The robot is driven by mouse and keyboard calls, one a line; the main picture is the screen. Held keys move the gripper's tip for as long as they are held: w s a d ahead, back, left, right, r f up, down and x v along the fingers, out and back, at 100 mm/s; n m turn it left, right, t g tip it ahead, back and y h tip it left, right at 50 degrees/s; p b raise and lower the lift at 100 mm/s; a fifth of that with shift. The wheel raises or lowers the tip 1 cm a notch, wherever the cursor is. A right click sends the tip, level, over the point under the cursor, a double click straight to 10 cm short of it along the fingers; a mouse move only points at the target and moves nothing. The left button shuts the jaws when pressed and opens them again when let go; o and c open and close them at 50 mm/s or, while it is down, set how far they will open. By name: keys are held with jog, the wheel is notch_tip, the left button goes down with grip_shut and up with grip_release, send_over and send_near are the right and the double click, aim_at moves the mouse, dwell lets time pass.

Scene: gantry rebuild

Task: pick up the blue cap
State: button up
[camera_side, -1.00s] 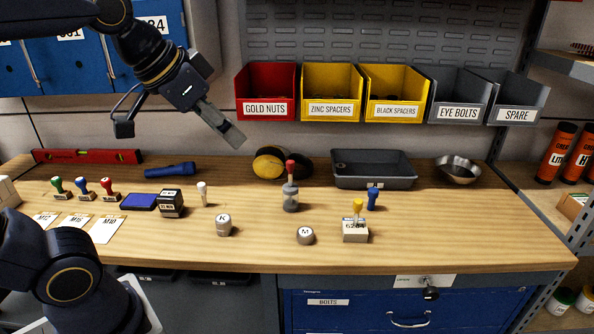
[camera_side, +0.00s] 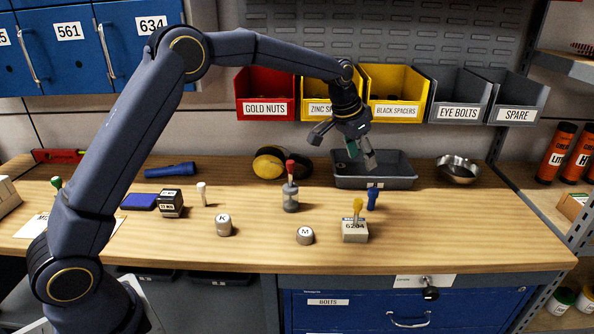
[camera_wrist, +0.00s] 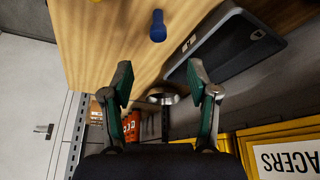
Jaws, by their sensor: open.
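The blue cap (camera_side: 373,199) is a small blue upright piece on the bench, behind and right of a white block marked 6204 (camera_side: 355,231). The blue cap also shows in the wrist view (camera_wrist: 157,27), near the top edge and beyond my fingertips.
The grey tray (camera_side: 345,181) and a metal bowl (camera_side: 458,168) stand at the back. A yellow-knobbed piece (camera_side: 357,207) stands on the white block. A red-topped piece (camera_side: 290,187) is further left. Bins hang behind my gripper. The bench's right front is clear.

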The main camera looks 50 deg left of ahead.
aim_at(373, 190)
jog(key=x, duration=0.8)
jog(key=shift+w+d+f, duration=0.1)
jog(key=shift+f, duration=0.15)
jog(key=x, duration=0.5)
jog(key=shift+w+d+r, duration=0.1)
jog(key=shift+w+d, duration=0.05)
jog(key=shift+d, duration=0.05)
jog(key=shift+c, duration=0.4)
grip_shut()
jog(key=shift+r, duration=0.1)
